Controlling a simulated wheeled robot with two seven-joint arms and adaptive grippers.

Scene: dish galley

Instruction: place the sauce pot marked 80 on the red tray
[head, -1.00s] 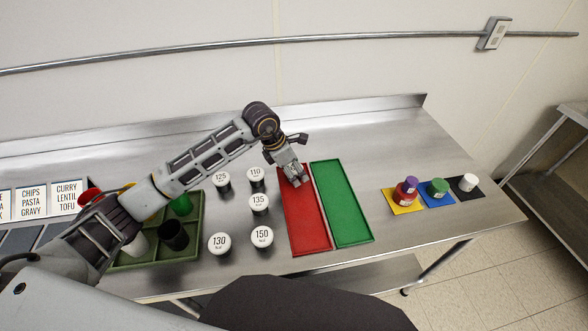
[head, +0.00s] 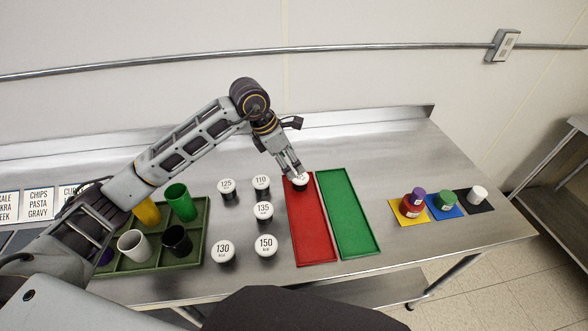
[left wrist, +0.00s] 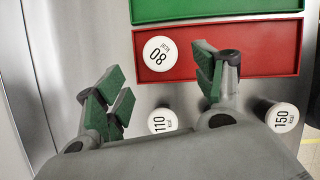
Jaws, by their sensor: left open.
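The sauce pot marked 80 (left wrist: 160,53) stands upright on the red tray (left wrist: 260,50), near one end of it. In the head view the pot (head: 300,180) is at the tray's far end, with the red tray (head: 308,225) running toward me. My left gripper (head: 292,172) is just above and behind the pot in the head view. In the left wrist view its green-padded fingers (left wrist: 163,90) are spread wide, with nothing between the pads; the pot lies beyond them. My right gripper is not in view.
A green tray (head: 347,210) lies right beside the red one. Pots marked 110 (head: 261,184), 135 (head: 264,211), 150 (head: 265,245), 125 (head: 226,187) and 130 (head: 223,250) stand left of the red tray. A green crate (head: 165,262) holds cups. Coloured mats with small pots are at right.

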